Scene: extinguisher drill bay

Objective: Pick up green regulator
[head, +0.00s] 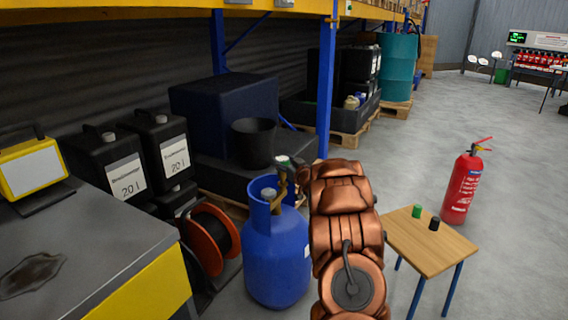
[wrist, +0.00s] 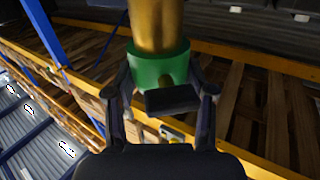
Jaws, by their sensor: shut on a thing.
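My gripper (wrist: 162,80) is shut on the green regulator (wrist: 160,66), seen in the wrist view as a green collar with a brass-coloured cylinder above it. The fingers press on both sides of the green collar. In the head view, a brass piece with a greenish-white top (head: 283,162) shows beside my copper-coloured arm, above and in front of a blue gas cylinder (head: 276,255). My gripper itself is hidden behind my arm there. I cannot tell whether the regulator touches the cylinder.
A small wooden table (head: 432,255) at right carries a green cap-like piece (head: 417,211) and a black one (head: 434,223). A red extinguisher (head: 463,188) stands behind it. A workbench (head: 70,250), black canisters (head: 120,165) and a hose reel (head: 208,240) crowd the left.

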